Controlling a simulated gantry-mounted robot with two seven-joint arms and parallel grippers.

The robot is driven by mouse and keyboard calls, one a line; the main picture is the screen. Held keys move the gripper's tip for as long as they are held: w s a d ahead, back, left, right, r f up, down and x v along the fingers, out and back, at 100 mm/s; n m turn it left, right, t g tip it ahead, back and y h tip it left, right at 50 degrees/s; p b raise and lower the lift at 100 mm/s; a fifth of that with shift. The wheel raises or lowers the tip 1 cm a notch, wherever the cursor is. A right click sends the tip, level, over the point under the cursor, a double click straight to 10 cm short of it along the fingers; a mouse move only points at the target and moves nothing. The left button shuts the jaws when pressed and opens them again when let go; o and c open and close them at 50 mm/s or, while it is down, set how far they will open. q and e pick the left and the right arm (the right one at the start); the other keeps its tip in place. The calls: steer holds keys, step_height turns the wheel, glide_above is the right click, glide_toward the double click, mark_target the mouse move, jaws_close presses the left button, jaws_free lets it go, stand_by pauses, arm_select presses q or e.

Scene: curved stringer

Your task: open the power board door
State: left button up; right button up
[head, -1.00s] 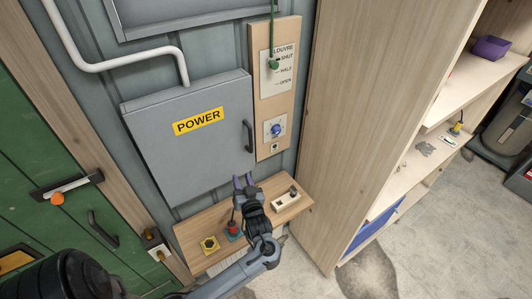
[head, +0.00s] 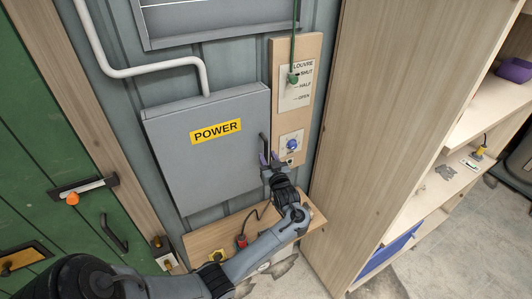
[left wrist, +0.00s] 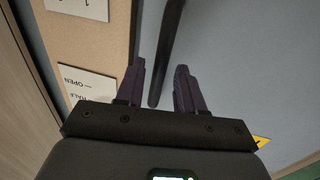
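The grey power board door (head: 207,165) with its yellow POWER label (head: 216,131) is closed on the wall. Its dark vertical handle (head: 264,149) is on the right edge. My left gripper (head: 270,160) is at the lower end of the handle. In the left wrist view, the gripper's purple fingers (left wrist: 159,88) are apart, and the handle (left wrist: 167,55) lies between them without visible contact on either side. The grey door (left wrist: 235,65) fills the right of that view. My right gripper is not seen.
A wooden panel (head: 284,108) with a louvre lever (head: 292,78) and a blue knob (head: 292,145) is just right of the door. A small shelf (head: 205,241) with a red-based item (head: 241,241) is below. A tall wooden cabinet (head: 362,120) stands to the right.

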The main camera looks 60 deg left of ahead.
arm_select(q)
steer(key=shift+x, duration=1.4)
jaws_close()
